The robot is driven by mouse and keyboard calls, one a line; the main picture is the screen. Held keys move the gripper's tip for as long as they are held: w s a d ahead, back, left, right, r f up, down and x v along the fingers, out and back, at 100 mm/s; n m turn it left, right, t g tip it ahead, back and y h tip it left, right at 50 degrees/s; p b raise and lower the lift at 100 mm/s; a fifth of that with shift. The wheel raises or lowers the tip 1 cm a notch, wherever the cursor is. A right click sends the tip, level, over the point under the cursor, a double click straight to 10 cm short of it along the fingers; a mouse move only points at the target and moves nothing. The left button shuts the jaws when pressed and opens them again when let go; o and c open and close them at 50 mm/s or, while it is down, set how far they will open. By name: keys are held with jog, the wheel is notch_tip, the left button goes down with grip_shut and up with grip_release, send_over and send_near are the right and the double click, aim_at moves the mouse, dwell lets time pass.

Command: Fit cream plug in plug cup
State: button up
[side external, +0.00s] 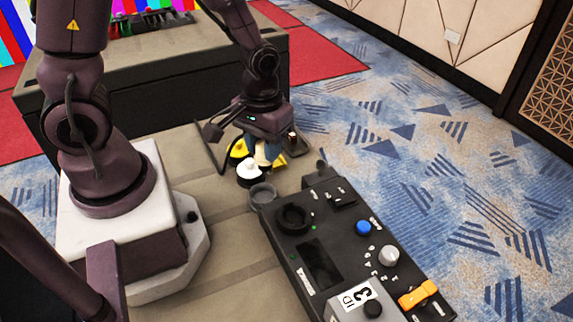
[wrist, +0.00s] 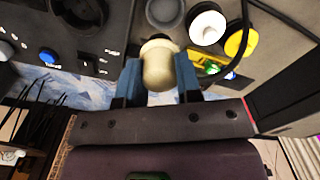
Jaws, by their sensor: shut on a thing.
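The cream plug (wrist: 158,68) is a rounded cylinder held between the blue fingers of my gripper (wrist: 160,82) in the wrist view. In the side view my gripper (side external: 263,147) points down, and part of the cream plug (side external: 262,156) shows between its fingers.
A white-topped round piece with a black base (side external: 249,172) stands close beside the cup. Yellow pieces (side external: 239,149) lie around the gripper. The black console (side external: 335,250) has a dark round socket (side external: 293,218), a blue button (side external: 364,227) and knobs. A black cable loops nearby.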

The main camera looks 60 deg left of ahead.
aim_at(261, 169)
jog(key=shift+s+a+f+m, duration=0.15)
jog(key=shift+s+a+m, duration=0.2)
jog(key=shift+m, duration=0.05)
jog(key=shift+f+m, duration=0.15)
jog(key=shift+m, duration=0.25)
jog(key=shift+f, duration=2.85)
jog(key=shift+f, duration=1.65)
jog(key=o, duration=1)
jog(key=shift+d, duration=0.1)
jog(key=shift+o, duration=0.2)
jog(key=shift+r, duration=0.1)
jog(key=shift+r, duration=3.9)
